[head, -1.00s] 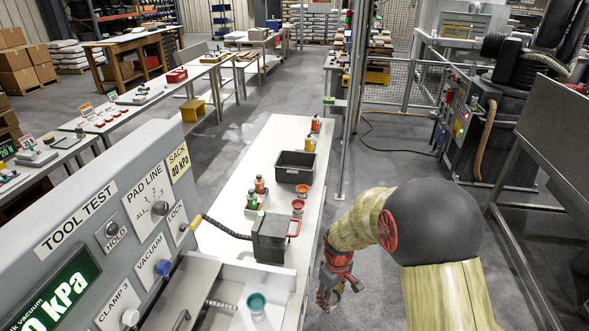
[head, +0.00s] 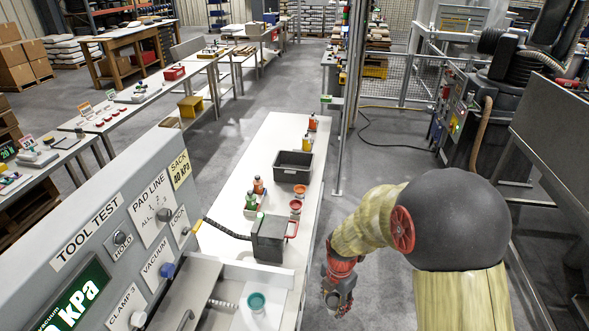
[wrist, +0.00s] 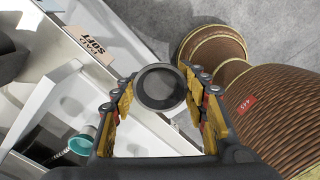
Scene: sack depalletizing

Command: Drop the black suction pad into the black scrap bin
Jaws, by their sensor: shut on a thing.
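My gripper (head: 337,293) hangs at the right of the white bench, low beside its front right corner. In the wrist view, my gripper (wrist: 160,100) is shut on the black suction pad (wrist: 160,88), a round dark cup with a ring-shaped rim held between the yellow-lined fingers. The pad is hard to make out in the head view. The black scrap bin (head: 293,161) stands on the bench farther back, open at the top. It is well away from my gripper.
On the white bench (head: 262,150) are two red cups (head: 296,206), small bottles (head: 258,185) and a dark grey box with a red handle (head: 269,238). A teal cup (head: 257,302) sits in the tray in front. The tool test panel (head: 110,240) stands at left.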

